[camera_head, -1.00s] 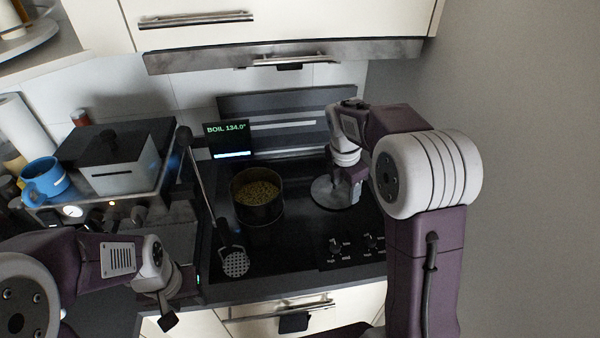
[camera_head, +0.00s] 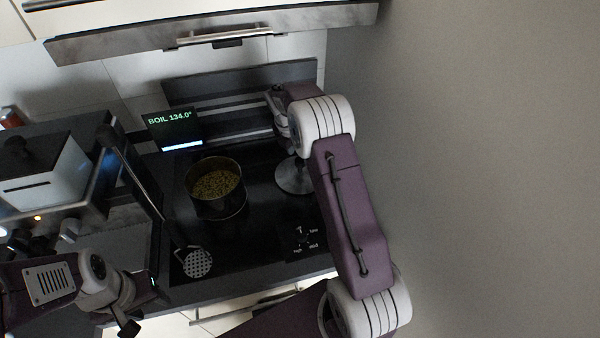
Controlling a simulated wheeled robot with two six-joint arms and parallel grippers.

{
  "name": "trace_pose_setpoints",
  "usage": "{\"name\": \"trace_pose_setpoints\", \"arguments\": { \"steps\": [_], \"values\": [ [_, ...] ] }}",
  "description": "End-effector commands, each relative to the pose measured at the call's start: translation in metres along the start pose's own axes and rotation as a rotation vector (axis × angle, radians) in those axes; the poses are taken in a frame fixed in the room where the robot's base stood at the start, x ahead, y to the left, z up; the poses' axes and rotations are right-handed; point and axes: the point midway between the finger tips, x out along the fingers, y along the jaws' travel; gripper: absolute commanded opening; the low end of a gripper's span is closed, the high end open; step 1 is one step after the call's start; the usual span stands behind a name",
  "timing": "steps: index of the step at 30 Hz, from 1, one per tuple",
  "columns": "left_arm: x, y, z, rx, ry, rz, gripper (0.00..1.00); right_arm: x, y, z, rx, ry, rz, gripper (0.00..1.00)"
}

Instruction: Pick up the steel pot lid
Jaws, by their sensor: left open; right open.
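The steel pot lid (camera_head: 289,182) is a round grey disc lying on the right side of the dark cooktop (camera_head: 262,215). My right gripper (camera_head: 303,157) is open at the lid's upper middle. My own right arm hides most of this gripper and the lid's right part, so I cannot tell whether the fingers touch the lid or its knob. My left gripper (camera_head: 143,312) is open and empty at the lower left, in front of the counter edge and away from the lid.
An open pot (camera_head: 218,207) with yellowish contents stands left of the lid. A slotted skimmer (camera_head: 197,263) lies at the cooktop's front left. A display (camera_head: 173,131) reading "BOIL 134.0°" stands behind. A toaster-like box (camera_head: 45,185) is at left; a plain wall (camera_head: 470,160) bounds the right.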

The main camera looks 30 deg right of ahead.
Motion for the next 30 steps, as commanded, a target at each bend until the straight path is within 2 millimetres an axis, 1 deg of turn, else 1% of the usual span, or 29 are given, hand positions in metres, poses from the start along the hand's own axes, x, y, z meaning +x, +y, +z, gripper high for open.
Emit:
{"name": "trace_pose_setpoints", "arguments": {
  "steps": [3, 6, 9, 14, 17, 18, 20, 21, 30],
  "values": [
    [-0.007, 0.000, -0.001, 0.000, 0.000, 0.000, 0.47, 0.022, 0.000, -0.002, -0.001, 0.003, -0.005, 0.57],
    [-0.007, 0.000, -0.001, 0.000, 0.000, 0.000, 0.47, 0.037, 0.001, -0.002, 0.000, 0.002, -0.004, 0.57],
    [-0.007, 0.000, -0.001, 0.000, 0.000, 0.000, 0.47, 0.042, 0.001, -0.002, 0.000, 0.000, -0.001, 0.57],
    [-0.007, 0.000, -0.001, 0.000, 0.000, 0.000, 0.47, 0.042, 0.001, -0.002, 0.000, 0.000, 0.000, 0.57],
    [-0.007, 0.000, -0.001, 0.000, 0.000, 0.000, 0.47, 0.042, 0.001, -0.002, 0.000, 0.000, 0.000, 0.32],
    [-0.007, 0.000, -0.001, 0.000, 0.000, 0.000, 0.47, 0.042, 0.001, -0.002, 0.000, 0.000, 0.000, 0.20],
    [-0.007, 0.000, -0.001, 0.000, 0.000, 0.000, 0.47, 0.042, 0.001, -0.002, 0.000, 0.000, 0.000, 0.04],
    [-0.007, 0.000, -0.001, 0.000, 0.000, 0.000, 0.47, 0.042, 0.001, -0.002, 0.000, 0.000, 0.000, 0.00],
    [-0.007, 0.000, -0.001, 0.000, 0.000, 0.000, 0.47, 0.042, 0.001, -0.002, 0.000, 0.001, -0.001, 0.00]
  ]
}}
